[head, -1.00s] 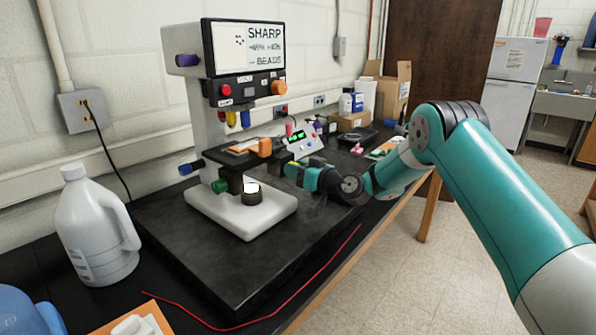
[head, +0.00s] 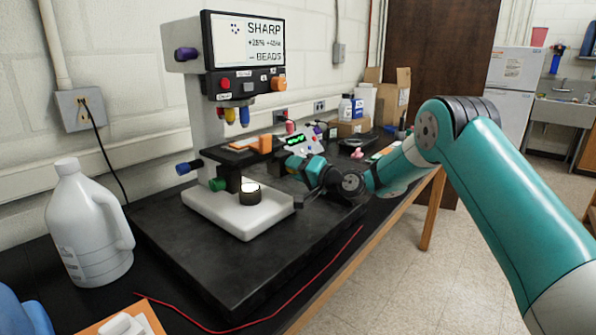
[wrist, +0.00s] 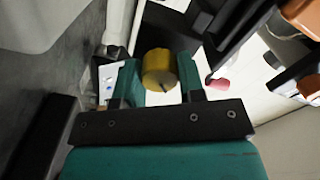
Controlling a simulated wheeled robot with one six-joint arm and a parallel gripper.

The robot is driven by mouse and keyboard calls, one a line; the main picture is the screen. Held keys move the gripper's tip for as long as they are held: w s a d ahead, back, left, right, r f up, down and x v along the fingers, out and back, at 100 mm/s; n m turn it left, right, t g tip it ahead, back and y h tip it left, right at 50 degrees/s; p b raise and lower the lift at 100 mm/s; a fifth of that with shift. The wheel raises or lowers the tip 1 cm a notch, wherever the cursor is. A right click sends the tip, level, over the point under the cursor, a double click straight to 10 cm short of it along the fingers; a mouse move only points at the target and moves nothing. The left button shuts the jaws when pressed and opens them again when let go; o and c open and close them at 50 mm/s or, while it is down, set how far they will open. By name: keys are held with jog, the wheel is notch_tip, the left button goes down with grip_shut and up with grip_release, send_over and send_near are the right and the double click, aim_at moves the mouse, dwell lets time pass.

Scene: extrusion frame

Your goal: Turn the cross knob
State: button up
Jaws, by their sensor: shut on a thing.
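The cross knob is most likely the yellow round knob (wrist: 159,68) between my fingers in the wrist view; its cross shape cannot be made out. My gripper (wrist: 160,82) has a teal finger on each side of it and is shut on it. In the head view my gripper (head: 291,163) is at the right side of the microscope-like instrument (head: 205,130), beside its stage (head: 240,150). The knob is hidden there by my gripper.
An orange block (head: 265,144) sits on the stage close to my gripper. A small device with a green display (head: 298,142) is behind my gripper. A white jug (head: 85,225) stands at left.

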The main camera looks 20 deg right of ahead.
jog(key=m, duration=0.4)
jog(key=shift+d+m, duration=0.15)
jog(key=shift+m, duration=0.55)
jog(key=o, duration=0.9)
jog(key=shift+d, duration=0.1)
jog(key=shift+b+v, duration=2.8)
jog(key=shift+v, duration=5.8)
